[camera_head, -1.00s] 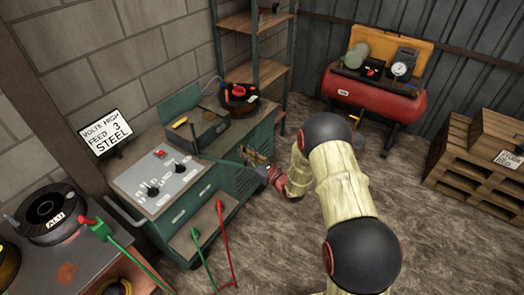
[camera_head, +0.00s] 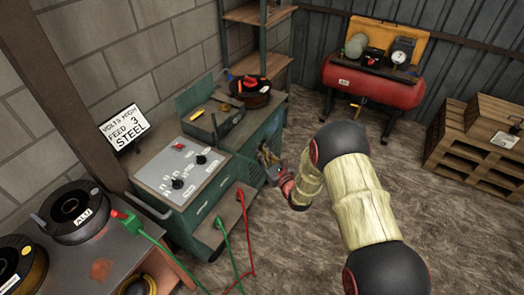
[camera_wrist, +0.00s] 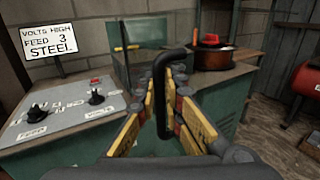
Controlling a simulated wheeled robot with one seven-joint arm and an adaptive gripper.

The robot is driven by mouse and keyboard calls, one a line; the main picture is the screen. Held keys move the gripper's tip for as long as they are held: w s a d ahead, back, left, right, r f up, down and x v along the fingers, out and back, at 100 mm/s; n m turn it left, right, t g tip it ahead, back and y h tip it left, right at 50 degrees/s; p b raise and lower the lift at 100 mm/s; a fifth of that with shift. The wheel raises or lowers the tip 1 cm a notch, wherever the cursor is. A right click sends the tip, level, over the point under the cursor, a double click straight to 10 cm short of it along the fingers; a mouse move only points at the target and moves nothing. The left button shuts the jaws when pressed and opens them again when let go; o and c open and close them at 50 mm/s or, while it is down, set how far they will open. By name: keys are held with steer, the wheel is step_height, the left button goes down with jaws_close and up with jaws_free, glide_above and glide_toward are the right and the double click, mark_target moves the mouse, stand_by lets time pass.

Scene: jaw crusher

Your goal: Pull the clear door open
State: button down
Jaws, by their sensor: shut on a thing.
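My gripper (camera_head: 265,155) is in front of the side of the green welding machine (camera_head: 215,195). In the wrist view its yellow-and-black fingers (camera_wrist: 172,80) are closed around a black bar handle (camera_wrist: 161,110). The handle stands upright and bends over at the top. The clear door itself is hard to make out in either view, so I cannot tell how far it stands open. In the wrist view a green upright panel (camera_wrist: 138,60) stands behind the handle.
The control panel (camera_head: 178,175) with knobs and a sign (camera_head: 124,128) reading "VOLTS HIGH FEED 3 STEEL" are at left. Wire spools (camera_head: 75,212) sit on a bench. A red compressor (camera_head: 370,85) and pallets (camera_head: 470,150) stand behind.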

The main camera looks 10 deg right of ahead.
steer(key=shift+f, duration=0.1)
steer(key=c, duration=2.2)
jaws_free()
steer(key=shift+c, duration=0.2)
steer(key=v, duration=1.2)
